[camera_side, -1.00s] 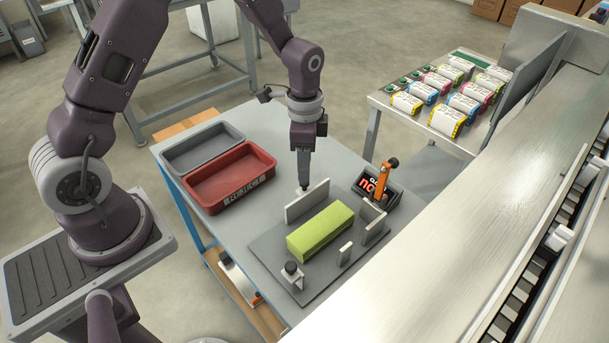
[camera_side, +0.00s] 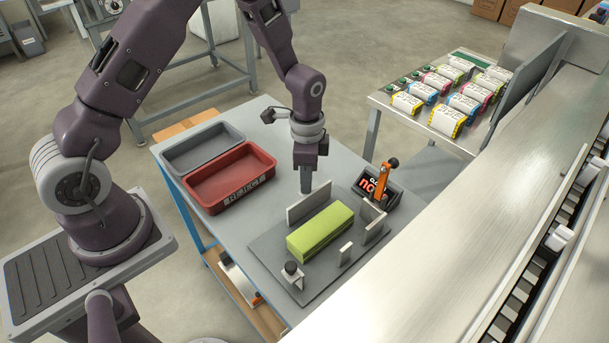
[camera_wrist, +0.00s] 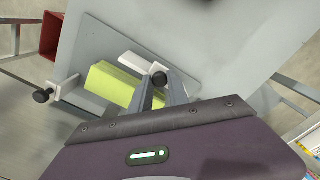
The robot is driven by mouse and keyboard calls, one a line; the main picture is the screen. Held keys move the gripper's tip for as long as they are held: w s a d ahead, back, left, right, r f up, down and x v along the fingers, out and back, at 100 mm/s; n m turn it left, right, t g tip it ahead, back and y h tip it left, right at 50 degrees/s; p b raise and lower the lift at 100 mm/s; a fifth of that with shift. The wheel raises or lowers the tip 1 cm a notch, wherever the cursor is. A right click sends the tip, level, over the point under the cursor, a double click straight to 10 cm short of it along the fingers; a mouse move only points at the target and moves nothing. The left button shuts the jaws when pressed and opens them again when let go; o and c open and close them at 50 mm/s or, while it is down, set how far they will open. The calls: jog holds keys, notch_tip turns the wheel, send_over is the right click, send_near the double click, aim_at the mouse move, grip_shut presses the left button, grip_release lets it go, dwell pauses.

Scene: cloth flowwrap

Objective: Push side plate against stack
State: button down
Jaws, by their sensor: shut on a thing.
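The side plate (camera_side: 309,206) is a pale upright plate on the grey fixture base (camera_side: 262,252), behind the green cloth stack (camera_side: 322,231). In the side view a strip of base shows between plate and stack. My gripper (camera_side: 305,190) is down at the plate's back side, its fingertips partly hidden by the plate. In the wrist view my gripper (camera_wrist: 161,88) has its fingers around the plate's black knob (camera_wrist: 160,78), shut on it. The plate (camera_wrist: 136,61) and the stack (camera_wrist: 107,85) also show there; the stack is partly hidden by a finger.
A knobbed front stop (camera_side: 291,271), a small upright tab (camera_side: 345,253) and a taller upright plate (camera_side: 375,220) surround the stack. An orange-handled clamp (camera_side: 383,181) and a display (camera_side: 367,187) stand behind right. A red bin (camera_side: 231,178) and a grey bin (camera_side: 203,147) are at left.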

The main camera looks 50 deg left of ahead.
send_over(332, 218)
jog(key=shift+d, duration=0.1)
jog(key=c, duration=1.3)
grip_release()
jog(key=shift+o, duration=0.2)
jog(key=shift+r, duration=0.1)
notch_tip(332, 218, up, 7)
jog(key=shift+r, duration=0.1)
